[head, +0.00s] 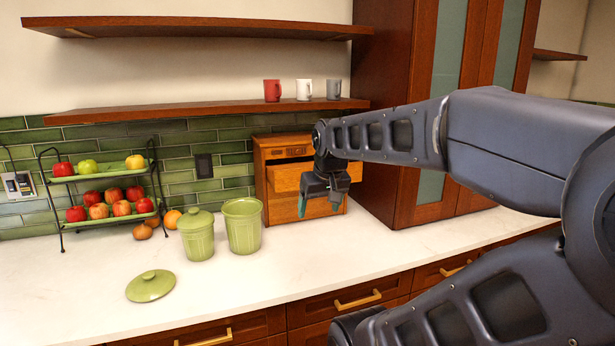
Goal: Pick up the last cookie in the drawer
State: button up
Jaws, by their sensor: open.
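A small wooden box with drawers (276,208) stands on the counter against the green tile wall. Its upper drawer (287,178) appears pulled out toward me. My gripper (318,208) is open and points down in front of the box, over the right part of the drawer front. No cookie shows; the inside of the drawer is hidden from this angle and by my gripper.
A lidded green canister (197,240) and an open green canister (243,232) stand left of the box. A loose green lid (150,285) lies on the white counter (235,290). A two-tier fruit rack (62,212) is at left. A tall cabinet (400,150) stands right.

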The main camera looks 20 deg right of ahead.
jog(key=w+d+r+n, duration=0.1)
jog(key=w+d+r, duration=0.15)
jog(key=w, duration=0.55)
jog(key=w+d+r+g, duration=0.1)
jog(key=w+r, duration=0.2)
jog(key=w, duration=0.4)
jog(key=w+d+r+n, duration=0.1)
jog(key=w+d+r, duration=0.15)
jog(key=w, duration=0.55)
jog(key=w+d+f+n, duration=0.1)
jog(key=w+d, duration=0.3)
jog(key=w, duration=0.3)
jog(key=w+d+f+n+y, duration=0.1)
jog(key=w+d, duration=0.2)
jog(key=w, duration=0.3)
jog(key=w+d+f, duration=0.1)
jog(key=w+d, duration=0.3)
jog(key=w, duration=0.3)
jog(key=shift+g, duration=0.3)
jog(key=x, duration=0.5)
jog(key=shift+a+f, duration=0.15)
jog(key=shift+a, duration=0.15)
jog(key=shift+s+x, duration=0.15)
jog(key=shift+x, duration=1.15)
jog(key=shift+s+x, duration=0.15)
jog(key=shift+x, duration=1.15)
jog(key=shift+a, duration=0.1)
jog(key=c, duration=0.7)
